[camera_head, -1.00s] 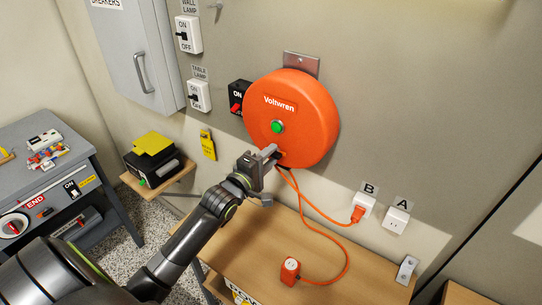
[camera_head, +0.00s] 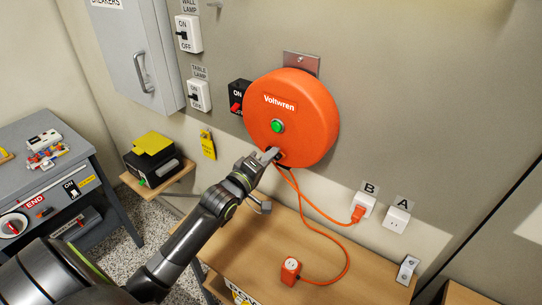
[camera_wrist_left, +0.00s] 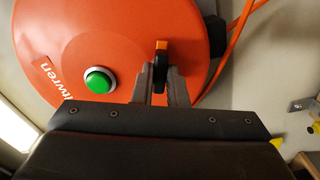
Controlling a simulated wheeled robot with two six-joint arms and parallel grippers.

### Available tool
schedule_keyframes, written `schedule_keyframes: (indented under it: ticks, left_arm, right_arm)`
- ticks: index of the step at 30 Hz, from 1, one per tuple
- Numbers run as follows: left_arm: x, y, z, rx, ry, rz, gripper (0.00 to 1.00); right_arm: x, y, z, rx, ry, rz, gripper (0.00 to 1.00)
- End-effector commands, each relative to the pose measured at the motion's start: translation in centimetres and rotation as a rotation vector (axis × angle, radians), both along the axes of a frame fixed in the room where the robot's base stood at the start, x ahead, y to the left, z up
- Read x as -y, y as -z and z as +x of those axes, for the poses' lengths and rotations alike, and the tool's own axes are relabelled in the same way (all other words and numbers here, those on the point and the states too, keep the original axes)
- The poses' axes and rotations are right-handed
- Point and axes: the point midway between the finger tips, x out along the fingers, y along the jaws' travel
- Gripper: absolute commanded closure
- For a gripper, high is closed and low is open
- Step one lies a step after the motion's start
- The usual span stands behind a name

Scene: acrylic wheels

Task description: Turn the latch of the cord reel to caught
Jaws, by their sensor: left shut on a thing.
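The orange cord reel (camera_head: 315,110), marked Voltwren, hangs on the wall with a green button (camera_head: 277,126) on its face; it also fills the left wrist view (camera_wrist_left: 120,40). The latch (camera_wrist_left: 161,62) is a small black lever with an orange tip, low on the reel's face. My left gripper (camera_head: 270,156) is at the reel's lower edge. In the left wrist view my left gripper (camera_wrist_left: 161,88) has its fingers on both sides of the latch, shut on it. In the head view the latch is mostly hidden by the fingers. My right gripper is not in view.
An orange cord (camera_head: 312,215) runs from the reel to a plug in socket B (camera_head: 364,204) and to an orange socket block (camera_head: 290,270) on the wooden bench (camera_head: 262,232). A black switch with a red lever (camera_head: 237,103) sits just left of the reel.

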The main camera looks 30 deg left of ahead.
Motion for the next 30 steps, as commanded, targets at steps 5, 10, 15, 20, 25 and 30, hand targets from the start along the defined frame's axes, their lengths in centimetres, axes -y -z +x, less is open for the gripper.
schedule_keyframes:
  ticks: [5,10,15,20,25,30]
  left_arm:
    - [-0.03,0.08,-0.01,0.002,-0.001,0.045,1.0]
    - [-0.02,0.09,-0.01,0.001,-0.001,0.043,1.0]
    - [-0.03,0.18,-0.02,0.008,-0.001,0.126,1.0]
    - [-0.02,0.2,-0.02,0.024,0.0,0.312,1.0]
    - [-0.02,0.14,-0.02,0.032,-0.001,0.431,1.0]
    - [-0.03,0.1,-0.02,0.032,-0.001,0.443,1.0]
  right_arm:
    - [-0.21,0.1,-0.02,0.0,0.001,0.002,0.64]
    - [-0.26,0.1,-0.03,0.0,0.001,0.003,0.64]
    - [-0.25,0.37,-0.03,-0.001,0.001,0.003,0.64]
    - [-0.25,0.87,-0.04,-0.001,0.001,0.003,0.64]
    - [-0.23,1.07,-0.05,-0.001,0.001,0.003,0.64]
    - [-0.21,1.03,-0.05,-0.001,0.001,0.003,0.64]
